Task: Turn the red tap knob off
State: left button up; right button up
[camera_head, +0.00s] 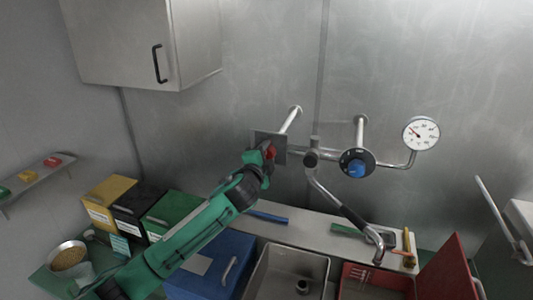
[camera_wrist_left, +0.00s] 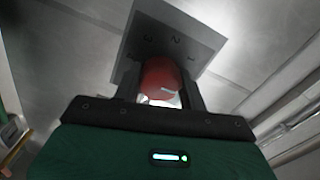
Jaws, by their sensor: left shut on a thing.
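The red tap knob (camera_head: 270,153) sits in front of a square grey plate (camera_head: 262,137) on the left pipe of the wall tap. In the left wrist view the red knob (camera_wrist_left: 160,76) lies between the two dark fingers, with the plate (camera_wrist_left: 172,38) and its printed numbers behind it. My left gripper (camera_head: 266,155) is shut on the red knob. A light mark shows on the knob's face. Part of the knob is hidden by the fingers. The blue knob (camera_head: 356,168) is on the right pipe. My right gripper is not in view.
A pressure gauge (camera_head: 421,133) is at the right of the pipes. Coloured boxes (camera_head: 107,195) and a bowl (camera_head: 68,258) are at the left.

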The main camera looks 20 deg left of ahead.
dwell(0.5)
pick_arm(q)
jog(key=o, duration=1)
jog(key=shift+s+a+b, duration=0.15)
jog(key=shift+s+b, duration=1.2)
jog(key=shift+s, duration=2.1)
jog(key=shift+s+a+b, duration=0.1)
jog(key=shift+s+b, duration=1.25)
jog(key=shift+s, duration=2.1)
jog(key=shift+f, duration=0.1)
